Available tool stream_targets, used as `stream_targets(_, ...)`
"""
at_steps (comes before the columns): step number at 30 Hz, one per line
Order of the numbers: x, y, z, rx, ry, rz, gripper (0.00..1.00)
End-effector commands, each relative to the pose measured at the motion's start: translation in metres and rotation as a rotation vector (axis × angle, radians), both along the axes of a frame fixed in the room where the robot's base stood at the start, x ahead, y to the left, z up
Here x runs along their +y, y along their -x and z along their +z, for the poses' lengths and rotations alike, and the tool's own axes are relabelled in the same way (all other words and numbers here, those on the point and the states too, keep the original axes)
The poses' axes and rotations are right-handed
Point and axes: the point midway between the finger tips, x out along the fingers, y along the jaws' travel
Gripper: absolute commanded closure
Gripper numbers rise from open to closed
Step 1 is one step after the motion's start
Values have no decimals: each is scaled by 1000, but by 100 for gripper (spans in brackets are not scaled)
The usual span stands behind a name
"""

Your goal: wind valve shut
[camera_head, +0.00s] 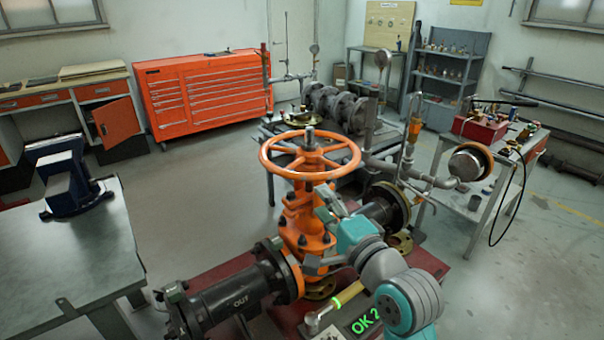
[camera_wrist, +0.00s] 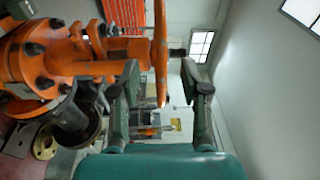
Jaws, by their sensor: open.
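The orange gate valve (camera_head: 305,220) stands in a pipe run, its orange spoked handwheel (camera_head: 310,155) level on top around a grey stem. My gripper (camera_head: 320,228) is open at the valve's right front, just below the near rim in the head view. In the wrist view, my open gripper (camera_wrist: 160,65) has one finger on each side of the handwheel rim (camera_wrist: 160,45), seen edge-on. No finger visibly touches the rim, and I cannot tell the depth between them. The bolted valve body (camera_wrist: 60,50) fills the left of the wrist view.
A green-lit "OK 2" display (camera_head: 365,320) sits beside my arm. A blue vise (camera_head: 70,180) stands on the left bench. A pipe with gauges lies behind. Open floor (camera_head: 200,210) lies left of the valve.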

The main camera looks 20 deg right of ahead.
Motion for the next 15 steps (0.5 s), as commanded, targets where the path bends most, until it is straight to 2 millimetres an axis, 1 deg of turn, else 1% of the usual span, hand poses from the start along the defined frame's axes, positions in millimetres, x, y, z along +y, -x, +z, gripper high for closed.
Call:
stream_targets(5, 2, -12, 3, 0, -5, 3, 55)
stream_targets(8, 5, -26, 4, 0, -5, 3, 55)
stream_targets(15, 11, -68, 6, 1, -5, 3, 55)
